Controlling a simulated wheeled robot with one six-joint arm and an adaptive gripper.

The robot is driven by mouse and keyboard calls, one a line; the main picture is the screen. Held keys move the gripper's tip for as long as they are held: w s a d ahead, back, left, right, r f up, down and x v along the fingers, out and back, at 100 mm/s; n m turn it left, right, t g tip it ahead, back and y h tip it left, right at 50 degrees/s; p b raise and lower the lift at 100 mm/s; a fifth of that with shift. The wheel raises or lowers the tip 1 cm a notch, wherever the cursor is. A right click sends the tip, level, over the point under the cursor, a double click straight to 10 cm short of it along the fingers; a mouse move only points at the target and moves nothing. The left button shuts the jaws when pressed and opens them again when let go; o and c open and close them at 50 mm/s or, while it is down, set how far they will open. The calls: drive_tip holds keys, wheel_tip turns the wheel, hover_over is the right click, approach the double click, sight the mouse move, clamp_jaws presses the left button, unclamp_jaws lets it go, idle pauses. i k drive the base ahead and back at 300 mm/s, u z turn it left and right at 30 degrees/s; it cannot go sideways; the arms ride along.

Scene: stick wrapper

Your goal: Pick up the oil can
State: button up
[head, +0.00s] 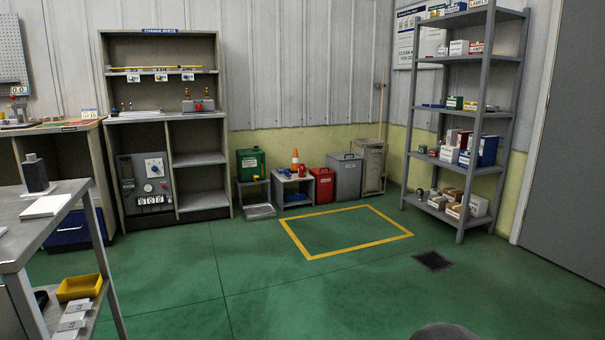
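No oil can shows clearly enough to name with certainty. A red bin-like container (321,185) is on the floor to the right of the stands. All are far off and small in the head view. My gripper is not in view.
A grey metal table (40,226) with a yellow tray (79,288) is close at left. A parts cabinet (217,185) and a shelf rack (505,125) stand at the wall. A grey bin (346,180) is beside the red one. The green floor (300,295) is clear, with a yellow outlined square.

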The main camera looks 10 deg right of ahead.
sight(301, 169)
drive_tip(key=z, duration=0.5)
drive_tip(key=i, duration=2.15)
drive_tip(key=z, duration=0.4)
drive_tip(key=i, duration=2.4)
drive_tip(key=u, duration=0.95)
drive_tip(key=i, duration=1.85)
drive_tip(key=u, duration=1.15)
drive_tip(key=i, duration=0.65)
drive_tip(key=u, duration=0.3)
